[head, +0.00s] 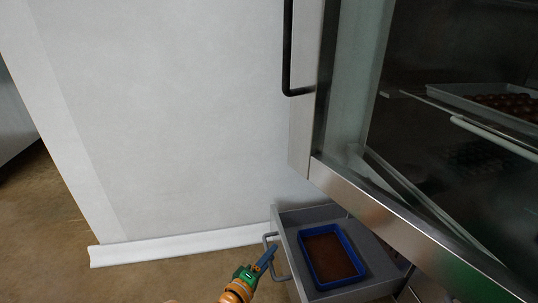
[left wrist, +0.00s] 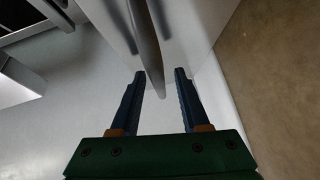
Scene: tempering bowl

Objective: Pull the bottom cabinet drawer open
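The bottom drawer (head: 285,262) is pulled out under the glass-fronted cabinet, and its inside shows in the head view. A blue tray (head: 308,268) with a flat brown filling lies in it. The grey bar handle (head: 278,276) is on the drawer's left-facing front. My left gripper (head: 268,258) is at this handle. In the left wrist view, the two blue fingers (left wrist: 158,82) are apart, with the handle bar (left wrist: 153,60) between them and gaps visible on both sides. My right gripper is in neither view.
A cabinet door with a black handle (head: 287,60) and a steel-edged glass front (head: 400,232) stands above the drawer. Inside is a tray (head: 455,95) of dark round pieces. A pale wall (head: 180,110) with a white skirting (head: 180,247) stands behind. Brown floor (head: 150,280) is clear left of the drawer.

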